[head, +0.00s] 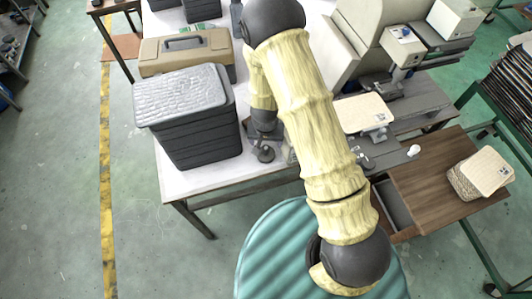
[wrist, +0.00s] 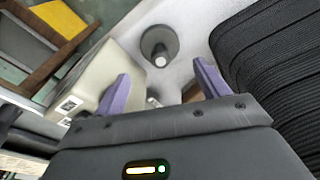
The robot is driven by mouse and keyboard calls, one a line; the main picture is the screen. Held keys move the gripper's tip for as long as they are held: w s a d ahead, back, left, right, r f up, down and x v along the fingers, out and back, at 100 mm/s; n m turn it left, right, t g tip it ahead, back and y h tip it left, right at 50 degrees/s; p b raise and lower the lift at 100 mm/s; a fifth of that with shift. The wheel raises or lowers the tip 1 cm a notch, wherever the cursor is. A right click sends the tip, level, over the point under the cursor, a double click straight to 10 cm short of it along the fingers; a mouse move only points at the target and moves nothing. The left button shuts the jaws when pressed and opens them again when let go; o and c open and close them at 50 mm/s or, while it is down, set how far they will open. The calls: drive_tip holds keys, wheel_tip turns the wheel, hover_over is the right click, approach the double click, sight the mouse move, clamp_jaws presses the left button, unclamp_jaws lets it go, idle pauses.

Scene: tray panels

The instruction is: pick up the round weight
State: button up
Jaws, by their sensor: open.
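The round weight (wrist: 159,43) is a dark grey disc with a paler knob at its centre. In the wrist view it lies on the white table, beyond my fingertips and roughly midway between them. In the head view the round weight (head: 265,154) shows near the table's front edge, just below my gripper (head: 262,130). My gripper also shows in the wrist view (wrist: 161,82), its two purple fingers spread wide with nothing between them. My arm hides part of the table around it in the head view.
A dark ribbed box (head: 195,125) with a grey lid stands close left of my gripper; its ribbed side (wrist: 275,50) fills the wrist view's right. A tan case (head: 187,52) stands behind it. A pale box (wrist: 112,68) is near the left finger. A wooden tabletop (head: 440,185) lies right.

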sight(266, 148)
drive_tip(key=shift+w+f, duration=0.15)
drive_tip(key=shift+f, duration=1.4)
drive_tip(key=shift+p, duration=0.3)
drive_tip(key=shift+w+f+p, duration=0.2)
drive_tip(key=shift+f+p, duration=0.35)
drive_tip(key=shift+f, duration=0.75)
drive_tip(key=shift+w+f+p, duration=0.15)
drive_tip(key=shift+f+p, duration=0.4)
drive_tip(key=shift+f, duration=0.75)
drive_tip(key=shift+c, duration=0.4)
drive_tip(key=c, duration=1.1)
